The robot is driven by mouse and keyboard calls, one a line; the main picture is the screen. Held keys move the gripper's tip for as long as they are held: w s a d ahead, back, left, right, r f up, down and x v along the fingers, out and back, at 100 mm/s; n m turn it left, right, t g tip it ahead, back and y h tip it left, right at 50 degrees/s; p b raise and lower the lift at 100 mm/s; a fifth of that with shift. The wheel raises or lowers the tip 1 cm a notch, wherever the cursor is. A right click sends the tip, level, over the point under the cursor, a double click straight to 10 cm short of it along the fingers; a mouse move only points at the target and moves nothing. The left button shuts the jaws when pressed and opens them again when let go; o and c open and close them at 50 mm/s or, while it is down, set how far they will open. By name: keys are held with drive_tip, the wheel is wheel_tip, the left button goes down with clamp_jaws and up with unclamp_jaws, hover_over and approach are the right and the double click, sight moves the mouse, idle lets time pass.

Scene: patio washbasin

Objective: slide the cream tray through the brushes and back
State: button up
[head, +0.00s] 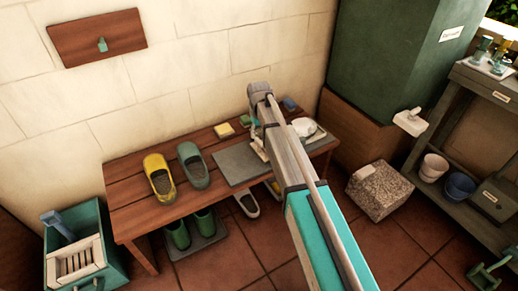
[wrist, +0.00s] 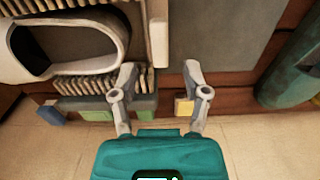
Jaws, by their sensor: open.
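A cream upright piece (wrist: 158,32), seemingly the end or handle of the cream tray, shows in the wrist view beside a white clog (wrist: 112,30). Rows of cream brush bristles (wrist: 105,82) lie along the clog, with green blocks (wrist: 143,107) beyond. The tray's body is mostly hidden under the clog. My gripper (wrist: 158,72) is open and empty, its fingers on either side of the line of the cream piece; I cannot tell whether they touch it. In the head view the white clog (head: 303,126) is at the bench's right end, and my arm hides most of the gripper.
The wooden bench (head: 135,222) also holds a yellow clog (head: 159,178), a grey-green clog (head: 194,165), a grey mat (head: 236,163) and a yellow sponge (head: 224,130). The wall stands close behind. A green cabinet (head: 385,60) is to the right.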

sight(259, 141)
drive_tip(key=shift+f+b, duration=3.2)
drive_tip(key=shift+f, duration=0.25)
clamp_jaws()
